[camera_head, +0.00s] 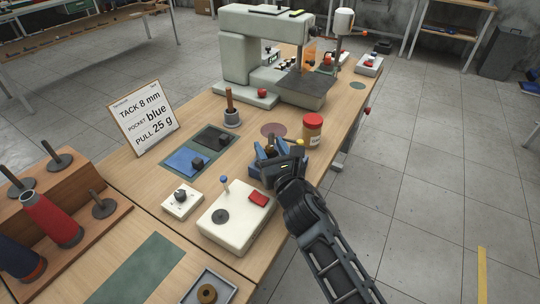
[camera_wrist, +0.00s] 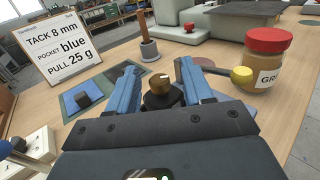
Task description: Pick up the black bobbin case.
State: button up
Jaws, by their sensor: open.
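My gripper (camera_head: 270,152) is over the right part of the workbench, with its blue fingers open. In the wrist view, a small black round piece with a brass-coloured top (camera_wrist: 161,92) stands between the two fingers, with a gap visible at its sides. It looks like the black bobbin case, but I cannot be sure. In the head view my gripper largely hides it. The wrist view shows my gripper's fingertips (camera_wrist: 157,68) on either side, reaching beyond it.
A red-lidded jar (camera_head: 312,131) stands close to the right of my gripper. A blue pad (camera_head: 178,162) with a black block lies left, beside a dark pad (camera_head: 207,137). A white control box (camera_head: 228,235) is in front. The sewing machine (camera_head: 240,50) stands behind.

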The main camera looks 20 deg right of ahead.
jog(key=shift+w, duration=0.35)
grip_shut()
dwell(0.3)
